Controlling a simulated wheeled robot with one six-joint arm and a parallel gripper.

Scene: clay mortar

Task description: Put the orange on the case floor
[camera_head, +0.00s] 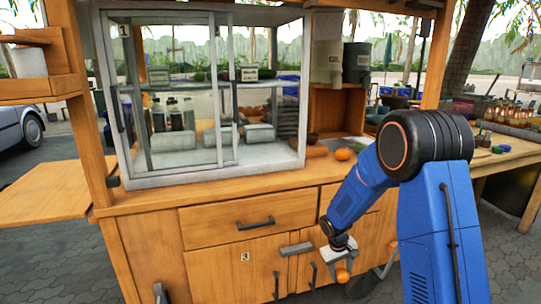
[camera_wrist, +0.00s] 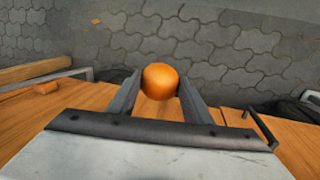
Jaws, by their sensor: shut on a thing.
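An orange (camera_wrist: 160,82) is pinched between the two fingers of my gripper (camera_wrist: 158,88) in the wrist view. In the head view the held orange (camera_head: 342,276) shows at the end of my gripper (camera_head: 341,262), low in front of the cart's lower doors. The glass case (camera_head: 220,100) stands on the cart counter, up and left of my gripper. Its floor (camera_head: 215,167) is pale grey, and the left part of its front is covered by glass panes. A second orange (camera_head: 343,154) lies on the counter to the right of the case.
Jars and wrapped packs (camera_head: 173,137) stand inside the case. The wooden counter (camera_head: 200,189) has a bare strip in front of it. A drawer with a dark handle (camera_head: 255,223) is below. A wooden post (camera_head: 80,90) stands left of the case.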

